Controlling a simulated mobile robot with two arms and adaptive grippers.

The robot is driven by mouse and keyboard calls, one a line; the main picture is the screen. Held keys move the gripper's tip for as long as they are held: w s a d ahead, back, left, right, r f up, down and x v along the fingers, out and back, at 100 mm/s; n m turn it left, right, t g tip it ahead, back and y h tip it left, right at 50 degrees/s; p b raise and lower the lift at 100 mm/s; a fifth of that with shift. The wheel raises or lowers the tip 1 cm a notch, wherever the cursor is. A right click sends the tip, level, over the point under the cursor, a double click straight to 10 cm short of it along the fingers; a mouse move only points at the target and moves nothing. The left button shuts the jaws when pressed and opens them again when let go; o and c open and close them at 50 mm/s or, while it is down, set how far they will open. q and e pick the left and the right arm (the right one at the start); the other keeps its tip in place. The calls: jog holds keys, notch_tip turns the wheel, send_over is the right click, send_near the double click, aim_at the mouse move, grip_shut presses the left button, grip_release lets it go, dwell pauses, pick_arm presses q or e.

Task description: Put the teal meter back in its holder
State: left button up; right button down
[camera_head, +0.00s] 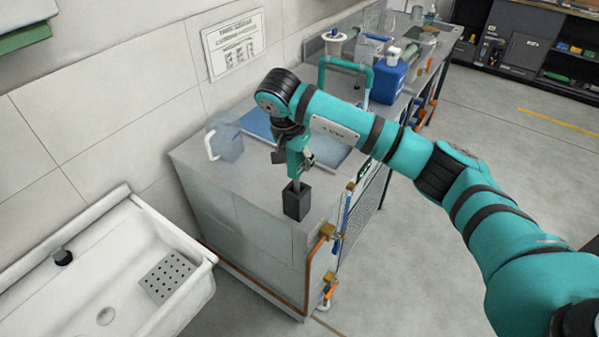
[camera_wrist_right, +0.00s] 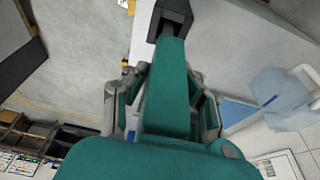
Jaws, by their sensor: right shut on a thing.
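The teal meter (camera_head: 295,160) is upright in my right gripper (camera_head: 293,150). Its narrow lower end points down at the mouth of the black box-shaped holder (camera_head: 297,204), which stands near the front corner of the grey counter. In the right wrist view the meter (camera_wrist_right: 165,95) lies between the two fingers of my right gripper (camera_wrist_right: 165,110), which are shut on it. Its far end meets the opening of the holder (camera_wrist_right: 176,12) there. How deep the tip sits is hidden. My left gripper is not in view.
A clear blue jug (camera_head: 226,141) and a blue panel (camera_head: 262,123) are on the counter (camera_head: 225,178) behind the holder. Pipes with valves (camera_head: 327,230) run at its front corner. A white sink (camera_head: 185,255) stands at left.

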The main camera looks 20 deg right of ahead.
aim_at(299, 176)
jog(key=shift+f, duration=0.65)
notch_tip(299, 176, down, 4)
jog(key=shift+r+p, duration=0.1)
jog(key=shift+p, duration=0.45)
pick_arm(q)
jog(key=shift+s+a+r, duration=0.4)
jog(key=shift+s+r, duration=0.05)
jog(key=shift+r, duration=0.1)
pick_arm(e)
jog(key=c, duration=1.1)
grip_release()
jog(key=shift+f, duration=0.2)
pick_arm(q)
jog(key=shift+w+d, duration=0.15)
